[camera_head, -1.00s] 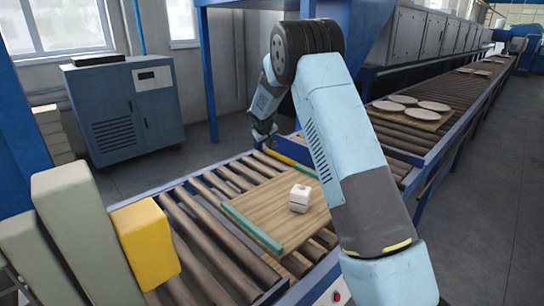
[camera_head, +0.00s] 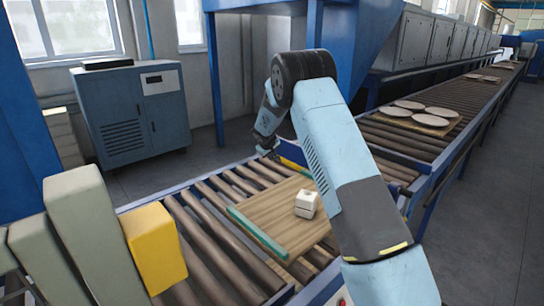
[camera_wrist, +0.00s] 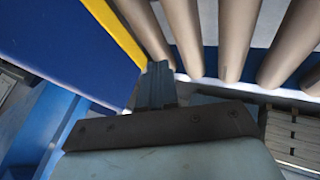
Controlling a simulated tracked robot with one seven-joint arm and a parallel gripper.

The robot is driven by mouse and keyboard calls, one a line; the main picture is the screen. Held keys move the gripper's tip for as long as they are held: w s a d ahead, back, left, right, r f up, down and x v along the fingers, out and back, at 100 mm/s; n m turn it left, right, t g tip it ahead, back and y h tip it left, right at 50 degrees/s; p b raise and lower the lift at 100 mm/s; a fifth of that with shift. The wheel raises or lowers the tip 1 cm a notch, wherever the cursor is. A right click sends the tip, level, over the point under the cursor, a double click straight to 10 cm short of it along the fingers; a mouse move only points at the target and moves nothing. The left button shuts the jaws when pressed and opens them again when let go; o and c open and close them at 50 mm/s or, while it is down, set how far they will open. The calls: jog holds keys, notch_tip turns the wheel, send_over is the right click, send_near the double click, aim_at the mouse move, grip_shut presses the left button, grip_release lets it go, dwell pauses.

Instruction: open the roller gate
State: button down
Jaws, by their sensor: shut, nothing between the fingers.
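A yellow strip (camera_head: 291,164) shows at the far end of the near roller section, partly behind my arm. I cannot tell for sure whether it is part of the roller gate. In the wrist view a yellow strip (camera_wrist: 115,30) edges a blue panel (camera_wrist: 55,45), beside a row of rollers (camera_wrist: 240,35). My gripper (camera_head: 266,151) is low at the far edge of the rollers, left of the yellow strip. In the wrist view its shut, empty fingers (camera_wrist: 158,78) are close to the strip's lower end; contact is unclear.
A wooden board (camera_head: 270,218) with a green strip (camera_head: 257,234) and a white block (camera_head: 306,204) lies on the near rollers. Round plates (camera_head: 411,105) sit on the farther conveyor. A blue-grey cabinet (camera_head: 133,112) stands behind on open floor. A yellow block (camera_head: 153,248) is at the left front.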

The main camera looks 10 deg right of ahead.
aim_at(277, 166)
jog(key=x, duration=0.7)
jog(key=shift+w+d+f, duration=0.15)
jog(key=shift+w+d, duration=0.3)
jog(key=shift+d, duration=0.15)
jog(key=shift+w+d+f, duration=0.15)
jog(key=shift+w+d, duration=0.3)
jog(key=shift+d, duration=0.15)
jog(key=shift+w+d, duration=0.4)
jog(key=shift+d, duration=0.2)
jog(key=shift+a, duration=0.25)
jog(key=shift+w+d+t+h, duration=0.1)
jog(key=shift+t+h, duration=0.2)
